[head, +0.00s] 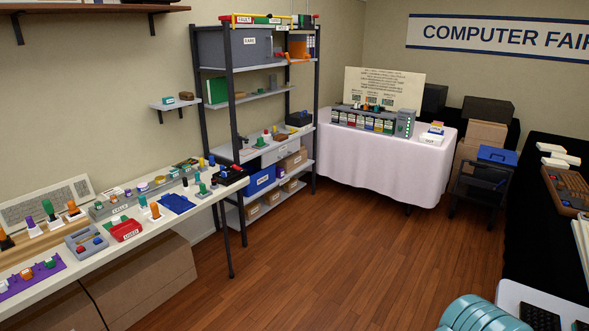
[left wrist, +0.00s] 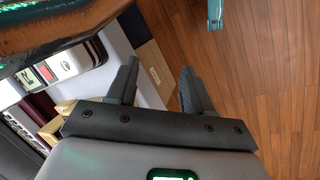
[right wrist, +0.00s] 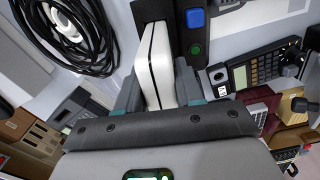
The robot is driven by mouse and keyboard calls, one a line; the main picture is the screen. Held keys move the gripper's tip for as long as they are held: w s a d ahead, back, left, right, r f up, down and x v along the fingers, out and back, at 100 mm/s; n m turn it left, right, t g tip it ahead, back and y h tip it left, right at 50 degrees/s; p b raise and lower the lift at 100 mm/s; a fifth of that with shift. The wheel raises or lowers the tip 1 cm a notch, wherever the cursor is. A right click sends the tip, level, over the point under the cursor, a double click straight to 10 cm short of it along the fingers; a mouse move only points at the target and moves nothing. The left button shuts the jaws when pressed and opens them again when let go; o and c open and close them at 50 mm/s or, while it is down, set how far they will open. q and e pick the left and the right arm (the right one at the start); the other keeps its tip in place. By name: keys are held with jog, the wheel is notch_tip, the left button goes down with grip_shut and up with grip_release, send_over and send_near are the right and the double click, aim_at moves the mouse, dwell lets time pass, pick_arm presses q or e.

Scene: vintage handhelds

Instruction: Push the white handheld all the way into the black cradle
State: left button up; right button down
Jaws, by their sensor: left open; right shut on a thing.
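In the right wrist view, my right gripper (right wrist: 157,92) is shut on the white handheld (right wrist: 158,62), a slim white slab with a dark seam along it. Its far end meets the black cradle (right wrist: 150,10) at the top of the picture. How deep it sits in the cradle is not clear from this angle. A dark strip with a blue button (right wrist: 195,18) and a green button (right wrist: 195,49) lies just right of the handheld. In the left wrist view, my left gripper (left wrist: 158,78) is open and empty, away from the handheld. The head view shows neither gripper clearly.
In the right wrist view, a coiled black cable (right wrist: 75,35) lies left of the handheld, and a calculator (right wrist: 258,68) lies to the right. The left wrist view shows wooden floor (left wrist: 255,80) on its right. The head view shows a crowded left table (head: 110,250).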

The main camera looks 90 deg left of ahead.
jog(key=shift+f+b, duration=0.8)
jog(key=shift+f, duration=0.2)
jog(key=c, duration=0.6)
grip_release()
jog(key=shift+c, duration=1.6)
jog(key=shift+r, duration=0.1)
jog(key=shift+r+p, duration=2.4)
jog(key=shift+r, duration=1.15)
jog(key=shift+f, duration=0.1)
jog(key=shift+s, duration=0.1)
